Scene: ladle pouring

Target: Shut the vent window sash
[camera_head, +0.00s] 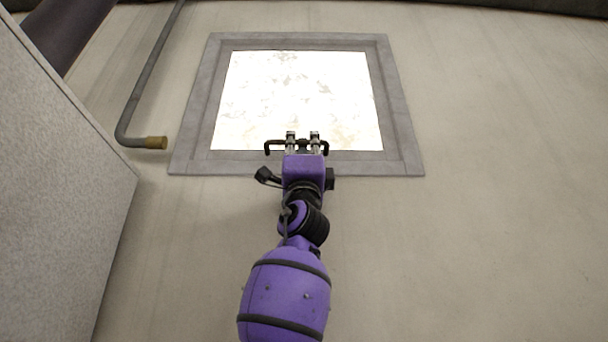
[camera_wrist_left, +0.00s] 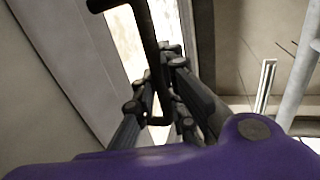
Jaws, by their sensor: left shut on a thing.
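The vent window (camera_head: 405,130) is a wide grey frame set in the pale wall, around a bright, washed-out pane (camera_head: 300,90). A dark bar handle (camera_head: 268,147) with bent ends lies across the lower edge of the pane. My left gripper (camera_head: 303,138) is shut on the middle of this handle, with a bent end showing on each side. In the left wrist view the handle (camera_wrist_left: 141,30) runs down between the fingers of the gripper (camera_wrist_left: 163,100). How far the sash stands from its frame I cannot tell. My right gripper is in neither view.
A grey pipe (camera_head: 142,82) with a brass-coloured end (camera_head: 156,143) runs left of the window. A large speckled grey panel or cabinet (camera_head: 50,190) fills the left side. The wall (camera_head: 490,200) right of the window is clear.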

